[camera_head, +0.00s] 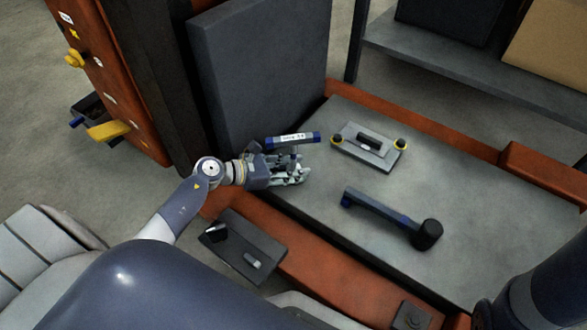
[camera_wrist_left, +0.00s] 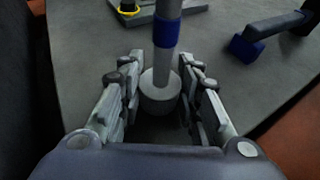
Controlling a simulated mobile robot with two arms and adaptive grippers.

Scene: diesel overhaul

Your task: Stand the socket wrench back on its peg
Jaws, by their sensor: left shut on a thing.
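The socket wrench (camera_head: 293,141) has a blue bar with a white label in the head view. In the left wrist view its grey shaft (camera_wrist_left: 166,55) has a blue band and ends in a round grey socket (camera_wrist_left: 159,92) between the fingers. My left gripper (camera_head: 300,174) is shut on it over the left part of the grey bench top (camera_head: 330,225); it also shows in the left wrist view (camera_wrist_left: 160,100). A dark plate (camera_head: 236,250) by the near edge bears a black upright piece (camera_head: 215,232) and a small grey piece (camera_head: 253,261). I cannot tell which is the peg. My right gripper is out of view.
A grey plate (camera_head: 348,152) with a black handle and yellow-ringed posts lies at the back. A black-headed hammer (camera_head: 385,212) lies mid-bench. A tall dark panel (camera_head: 258,75) stands behind my left gripper. Orange rails (camera_head: 330,285) edge the bench. The bench's right part is clear.

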